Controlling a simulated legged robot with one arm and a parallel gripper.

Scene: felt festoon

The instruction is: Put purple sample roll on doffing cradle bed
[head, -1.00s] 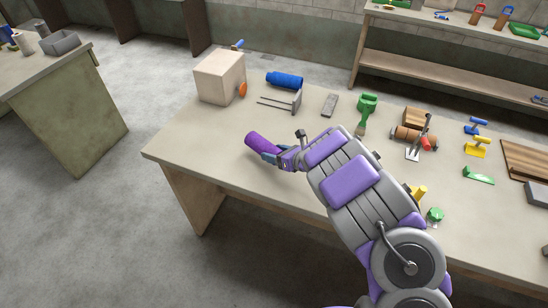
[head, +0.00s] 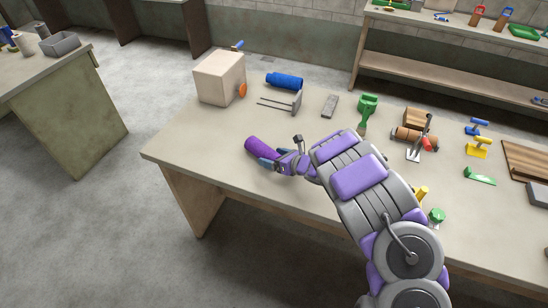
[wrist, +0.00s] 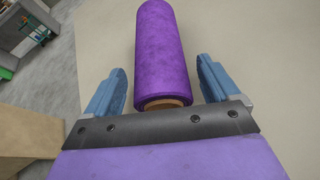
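The purple sample roll (head: 262,147) lies on the near left part of the workbench. In the wrist view the roll (wrist: 163,55) points away from me, with its tan core end nearest. My gripper (head: 275,160) is at the roll's near end. In the wrist view its blue fingers (wrist: 160,85) stand on either side of that end, with a gap on both sides, so it is open. A grey plate with two thin parallel rods (head: 296,101) stands farther back and may be the doffing cradle; I cannot tell for certain.
A blue roll (head: 285,81) lies behind the rods. A pale box (head: 220,78) with an orange knob stands at the back left. A grey block (head: 330,106), a green brush (head: 366,105) and several tools lie to the right. Bare bench (head: 215,132) surrounds the purple roll.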

